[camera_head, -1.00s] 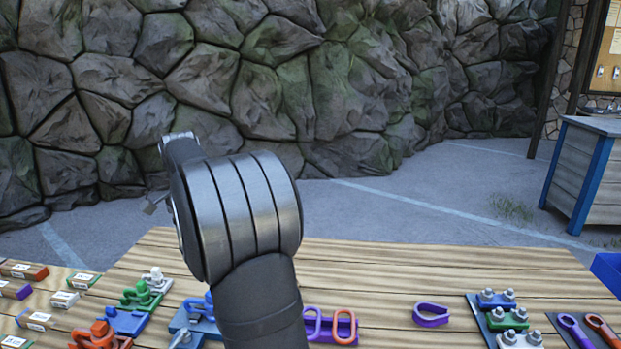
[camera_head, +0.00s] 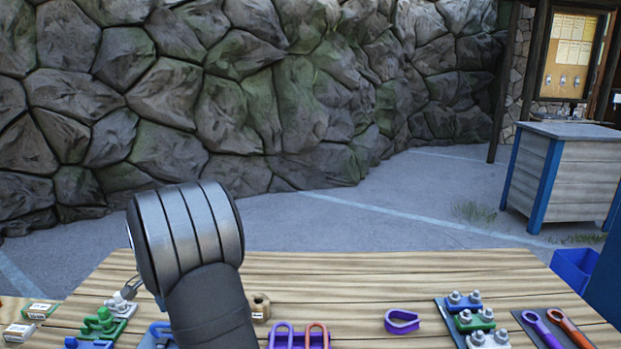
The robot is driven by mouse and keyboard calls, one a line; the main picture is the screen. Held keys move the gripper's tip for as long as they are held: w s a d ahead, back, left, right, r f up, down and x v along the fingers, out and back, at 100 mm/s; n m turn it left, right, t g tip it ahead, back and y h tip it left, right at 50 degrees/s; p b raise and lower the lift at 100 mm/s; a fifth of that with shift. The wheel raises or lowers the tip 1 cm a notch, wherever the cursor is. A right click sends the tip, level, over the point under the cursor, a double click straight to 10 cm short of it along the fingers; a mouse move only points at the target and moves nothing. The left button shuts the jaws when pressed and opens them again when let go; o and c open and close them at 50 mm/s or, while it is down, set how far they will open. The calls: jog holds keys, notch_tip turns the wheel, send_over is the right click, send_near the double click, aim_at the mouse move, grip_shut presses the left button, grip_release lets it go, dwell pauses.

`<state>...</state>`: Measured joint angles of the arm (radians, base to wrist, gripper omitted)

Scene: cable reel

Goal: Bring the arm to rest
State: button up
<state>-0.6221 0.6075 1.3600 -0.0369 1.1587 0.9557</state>
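My arm rises from the bottom of the head view, left of centre, with its large grey ringed joint above the wooden table (camera_head: 400,275). My gripper is mostly hidden behind this joint. Only a small grey piece (camera_head: 130,286), which seems to be part of it, sticks out at the joint's left edge. I cannot see its fingertips, whether it is open or shut, or whether it holds anything.
Green clamp parts (camera_head: 103,321) and small boxes (camera_head: 20,332) lie at the left. A purple holder with loops (camera_head: 298,338), a purple loop (camera_head: 402,321), bolted clamps (camera_head: 476,318) and wrenches (camera_head: 560,325) lie rightward. A small tan block (camera_head: 260,306) stands by my arm. The table's far middle is clear.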

jog(key=shift+f, duration=1)
jog(key=shift+n, duration=0.5)
jog(key=shift+m, duration=0.3)
